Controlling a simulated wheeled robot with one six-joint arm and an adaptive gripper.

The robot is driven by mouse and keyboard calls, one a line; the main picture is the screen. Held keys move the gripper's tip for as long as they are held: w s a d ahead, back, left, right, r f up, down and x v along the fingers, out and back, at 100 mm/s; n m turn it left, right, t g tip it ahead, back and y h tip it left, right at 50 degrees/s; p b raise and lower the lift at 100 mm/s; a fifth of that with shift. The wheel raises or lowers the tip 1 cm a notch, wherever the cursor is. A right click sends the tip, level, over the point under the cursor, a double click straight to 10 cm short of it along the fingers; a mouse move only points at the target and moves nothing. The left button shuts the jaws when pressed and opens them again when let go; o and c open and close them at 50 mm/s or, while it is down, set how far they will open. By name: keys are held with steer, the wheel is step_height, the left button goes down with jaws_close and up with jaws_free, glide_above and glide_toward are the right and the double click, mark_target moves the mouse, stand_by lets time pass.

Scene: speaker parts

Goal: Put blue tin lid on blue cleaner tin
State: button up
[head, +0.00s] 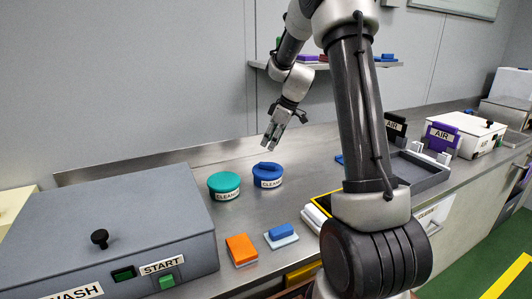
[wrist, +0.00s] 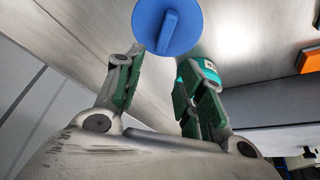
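The blue tin lid (head: 267,167), a disc with a raised bar handle, sits on top of the blue cleaner tin (head: 268,183) on the steel counter. It looks level; whether it is fully seated is too small to tell. In the wrist view the lid (wrist: 167,25) shows from above at the top and hides the tin body. My gripper (head: 270,144) is above the lid and apart from it. In the wrist view the fingers of my gripper (wrist: 161,62) are spread with nothing between them.
A teal cleaner tin (head: 224,187) stands just left of the blue one. Orange (head: 241,248) and blue (head: 281,232) blocks lie in front. A grey wash box (head: 110,240) fills the left; a dark tray (head: 415,172) is at right. A shelf (head: 330,66) hangs behind.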

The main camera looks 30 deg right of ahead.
steer(key=s+a+r+m+h, duration=0.1)
steer(key=s+a+r+m, duration=0.3)
steer(key=s+r, duration=1.05)
steer(key=s+f+m+h, duration=0.1)
steer(key=s+m, duration=0.1)
steer(key=s, duration=0.8)
steer(key=s+f+m+t+h, duration=0.1)
steer(key=s+m, duration=0.2)
steer(key=s, duration=0.8)
steer(key=shift+a+f, duration=0.35)
steer(key=shift+a, duration=0.1)
